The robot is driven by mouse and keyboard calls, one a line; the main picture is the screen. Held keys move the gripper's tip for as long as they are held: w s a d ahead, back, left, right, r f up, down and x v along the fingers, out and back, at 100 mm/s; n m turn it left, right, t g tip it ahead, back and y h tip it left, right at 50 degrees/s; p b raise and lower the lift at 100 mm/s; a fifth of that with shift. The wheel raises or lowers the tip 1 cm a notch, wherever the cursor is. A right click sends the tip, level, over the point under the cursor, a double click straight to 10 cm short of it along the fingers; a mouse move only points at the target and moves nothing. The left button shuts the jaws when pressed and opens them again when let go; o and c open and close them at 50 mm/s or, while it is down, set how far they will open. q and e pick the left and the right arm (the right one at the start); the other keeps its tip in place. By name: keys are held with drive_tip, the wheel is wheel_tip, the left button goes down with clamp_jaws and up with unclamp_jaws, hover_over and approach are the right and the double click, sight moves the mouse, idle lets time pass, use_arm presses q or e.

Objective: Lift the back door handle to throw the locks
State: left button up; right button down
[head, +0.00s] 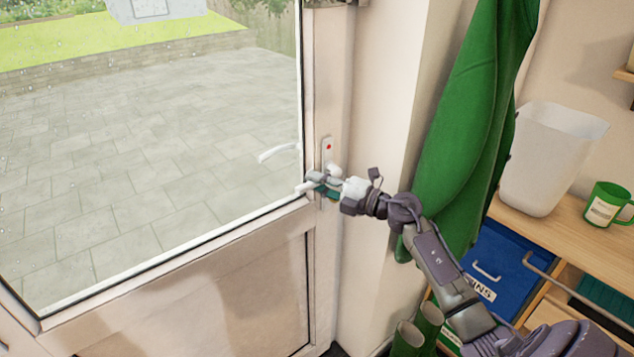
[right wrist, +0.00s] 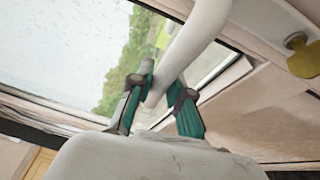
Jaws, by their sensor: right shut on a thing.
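The back door (head: 318,60) has a large glass pane and a white lower panel, and looks closed. Its pale lock plate (head: 327,150), with a small red mark, is on the right stile. My right gripper (head: 322,186) is at the plate's lower part and hides some of it. In the right wrist view, the white door handle (right wrist: 195,45) runs down between the teal fingers of the right gripper (right wrist: 160,106), which is shut on it near its end. A second white lever (head: 278,153) shows against the glass; I cannot tell whether it is outside or a reflection. My left gripper is not in view.
A green cloth (head: 465,130) hangs right of the door, close to my right arm. A white bin (head: 548,160) and green mug (head: 604,205) stand on a wooden shelf at right, above a blue box (head: 500,262). A brass-coloured knob (right wrist: 303,57) shows near the handle.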

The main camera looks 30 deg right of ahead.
drive_tip(key=m, duration=0.1)
drive_tip(key=r+m+t+p, duration=0.1)
drive_tip(key=r+m+p, duration=0.1)
drive_tip(key=shift+d+r, duration=0.2)
drive_tip(key=shift+d, duration=0.05)
drive_tip(key=shift+d+r+m+t+h+p, duration=0.1)
drive_tip(key=shift+d+r+m+t+p, duration=0.2)
drive_tip(key=shift+m, duration=0.55)
drive_tip(key=shift+d+r+m+t+h+p, duration=0.1)
drive_tip(key=shift+r+m+t+p, duration=0.3)
drive_tip(key=shift+m, duration=0.4)
drive_tip(key=shift+d+r+m+t+h+p, duration=0.1)
drive_tip(key=shift+d+r+m+t+p, duration=0.2)
drive_tip(key=shift+m, duration=0.55)
drive_tip(key=c, duration=1.1)
unclamp_jaws()
drive_tip(key=shift+w, duration=0.1)
drive_tip(key=shift+s+d+f, duration=0.1)
drive_tip(key=shift+s+f, duration=0.2)
drive_tip(key=shift+s, duration=0.1)
drive_tip(key=v, duration=1.1)
drive_tip(key=shift+s, duration=0.1)
